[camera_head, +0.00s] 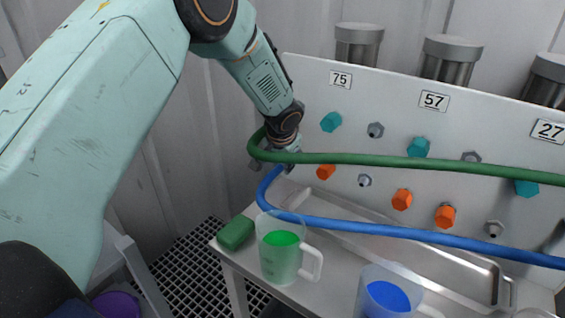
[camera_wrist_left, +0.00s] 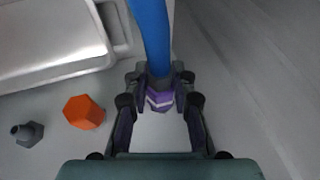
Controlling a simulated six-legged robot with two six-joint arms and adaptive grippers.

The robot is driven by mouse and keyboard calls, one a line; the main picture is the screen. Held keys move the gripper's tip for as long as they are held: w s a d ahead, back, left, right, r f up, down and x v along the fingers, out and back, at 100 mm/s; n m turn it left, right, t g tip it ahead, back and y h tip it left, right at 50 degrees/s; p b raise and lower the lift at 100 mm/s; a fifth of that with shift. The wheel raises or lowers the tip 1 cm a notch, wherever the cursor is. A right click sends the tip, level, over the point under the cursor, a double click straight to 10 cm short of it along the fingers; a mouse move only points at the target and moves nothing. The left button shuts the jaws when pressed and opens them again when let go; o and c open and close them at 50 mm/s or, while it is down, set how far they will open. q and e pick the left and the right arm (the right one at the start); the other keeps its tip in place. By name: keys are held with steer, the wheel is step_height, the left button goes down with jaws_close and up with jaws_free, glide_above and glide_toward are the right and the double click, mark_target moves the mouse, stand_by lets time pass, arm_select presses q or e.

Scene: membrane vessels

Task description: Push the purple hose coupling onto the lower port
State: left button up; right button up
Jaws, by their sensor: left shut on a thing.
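My left gripper (camera_head: 280,163) is at the left end of the white panel, shut on the purple hose coupling (camera_wrist_left: 160,98) at the end of the blue hose (camera_wrist_left: 151,35). The blue hose (camera_head: 370,229) runs from the gripper to the right in the head view, where the coupling is hidden. In the wrist view the coupling sits between the fingertips, against the pale panel. No port shows at its end, so I cannot tell whether it is on one. A bare grey lower port (camera_head: 365,180) is right of the nearest orange cap (camera_head: 326,171). My right gripper is not in view.
A green hose (camera_head: 400,161) crosses the panel (camera_head: 300,85) in front of my left gripper. Teal caps (camera_head: 331,121) cover some upper ports. Below are a metal tray (camera_head: 480,278), a jug with green liquid (camera_head: 281,257), a jug with blue liquid (camera_head: 386,299) and a green block (camera_head: 236,233).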

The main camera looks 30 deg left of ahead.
arm_select(q)
steer(key=shift+w+r, duration=0.2)
steer(key=shift+r, duration=0.05)
jaws_close()
steer(key=shift+s+f+b, duration=0.15)
steer(key=shift+s+b, duration=0.1)
steer(key=shift+b, duration=0.3)
steer(key=shift+s+a+b, duration=0.1)
steer(key=shift+s+b, duration=0.3)
steer(key=shift+s, duration=0.4)
steer(key=shift+s+a+b, duration=0.15)
steer(key=shift+s+b, duration=0.75)
steer(key=shift+b, duration=0.1)
steer(key=shift+s+a+b, duration=0.1)
steer(key=shift+s+b, duration=0.8)
steer(key=shift+b, duration=0.1)
